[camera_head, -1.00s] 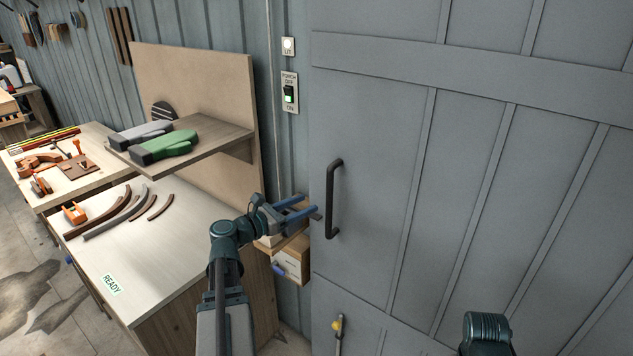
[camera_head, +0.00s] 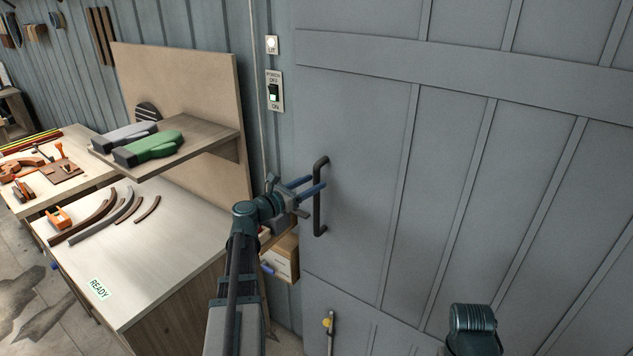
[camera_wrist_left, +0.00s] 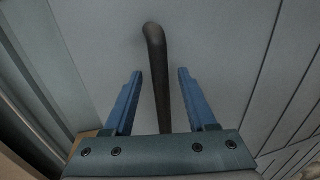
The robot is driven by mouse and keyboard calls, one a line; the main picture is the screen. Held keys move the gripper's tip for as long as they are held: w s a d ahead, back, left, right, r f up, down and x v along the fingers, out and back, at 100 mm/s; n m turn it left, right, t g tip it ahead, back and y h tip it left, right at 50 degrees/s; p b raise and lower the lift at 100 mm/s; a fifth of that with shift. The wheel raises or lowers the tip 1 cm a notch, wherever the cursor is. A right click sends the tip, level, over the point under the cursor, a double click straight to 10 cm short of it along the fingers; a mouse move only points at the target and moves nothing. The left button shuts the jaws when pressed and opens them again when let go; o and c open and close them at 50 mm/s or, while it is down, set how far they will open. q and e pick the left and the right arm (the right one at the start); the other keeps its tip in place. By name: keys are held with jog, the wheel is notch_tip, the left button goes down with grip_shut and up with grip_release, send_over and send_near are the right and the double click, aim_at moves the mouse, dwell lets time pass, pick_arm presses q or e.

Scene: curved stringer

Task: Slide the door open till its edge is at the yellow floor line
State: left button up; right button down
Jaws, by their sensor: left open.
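The grey panelled door (camera_head: 450,150) fills the right half of the head view. Its black vertical bar handle (camera_head: 318,205) is near the door's left edge. My left gripper (camera_head: 318,185) is open at the handle. In the left wrist view the handle (camera_wrist_left: 157,75) stands between the two blue fingers (camera_wrist_left: 156,95), with a gap on each side. The yellow floor line is not in view. Of my right arm, only a dark part shows at the lower right of the head view; its gripper is out of view.
A workbench (camera_head: 150,265) with curved wooden strips stands left of my left arm. A shelf (camera_head: 205,148) holds green and grey gloves. A switch (camera_head: 274,92) is on the wall beside the door. A yellow-tipped rod (camera_head: 329,325) shows low on the door.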

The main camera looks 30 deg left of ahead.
pick_arm(q)
jog(key=shift+x, duration=1.2)
jog(key=shift+c, duration=0.2)
grip_shut()
dwell(0.5)
